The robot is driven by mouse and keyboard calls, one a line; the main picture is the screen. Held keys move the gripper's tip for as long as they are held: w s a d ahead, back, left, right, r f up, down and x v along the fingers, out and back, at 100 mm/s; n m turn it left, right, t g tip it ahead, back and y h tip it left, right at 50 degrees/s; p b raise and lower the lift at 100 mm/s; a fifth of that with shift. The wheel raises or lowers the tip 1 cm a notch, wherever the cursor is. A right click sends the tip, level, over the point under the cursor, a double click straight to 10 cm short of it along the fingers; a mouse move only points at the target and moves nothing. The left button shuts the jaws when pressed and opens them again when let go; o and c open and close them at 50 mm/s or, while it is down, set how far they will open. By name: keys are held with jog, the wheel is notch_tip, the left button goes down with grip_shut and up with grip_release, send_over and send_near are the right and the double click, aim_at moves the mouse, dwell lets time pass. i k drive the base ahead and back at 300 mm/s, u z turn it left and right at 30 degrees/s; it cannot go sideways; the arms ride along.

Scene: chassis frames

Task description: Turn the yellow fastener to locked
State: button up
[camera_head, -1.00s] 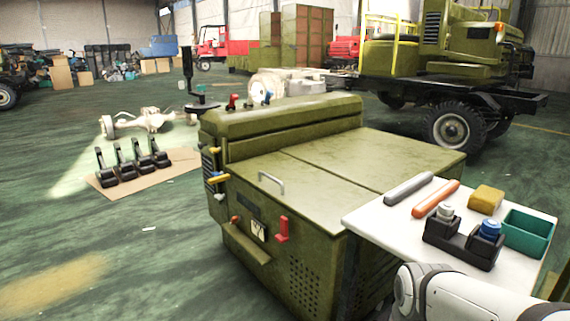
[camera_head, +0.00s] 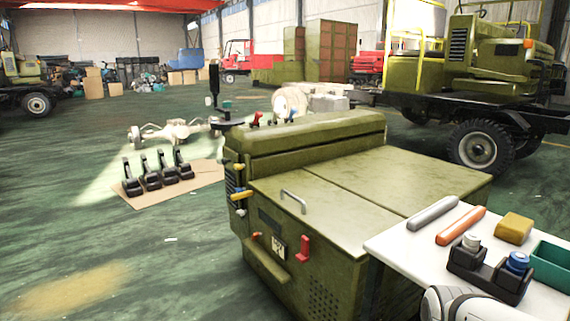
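A yellow fastener (camera_head: 241,195) sticks out sideways from the left end of the olive-green chassis cabinet (camera_head: 345,205). A smaller yellow part (camera_head: 238,166) sits above it on the same end. The fasteners are small here, and I cannot tell whether the yellow one is locked. My gripper is not in view. Only a white part of my arm shows at the bottom right, in front of the white side table (camera_head: 400,246).
The table holds a grey cylinder (camera_head: 432,213), an orange one (camera_head: 461,225), a yellow block (camera_head: 514,228), a black holder (camera_head: 489,272) and a teal bin (camera_head: 553,265). Black pedals (camera_head: 156,170) lie on cardboard left of the cabinet. Green floor at the front left is largely clear.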

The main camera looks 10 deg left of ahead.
aim_at(238, 166)
jog(key=z, duration=0.05)
jog(key=k, duration=0.55)
jog(key=u, duration=0.65)
jog(key=i, duration=1.5)
jog(key=u, duration=0.9)
jog(key=i, duration=1.15)
jog(key=k, duration=0.5)
jog(key=u, duration=0.1)
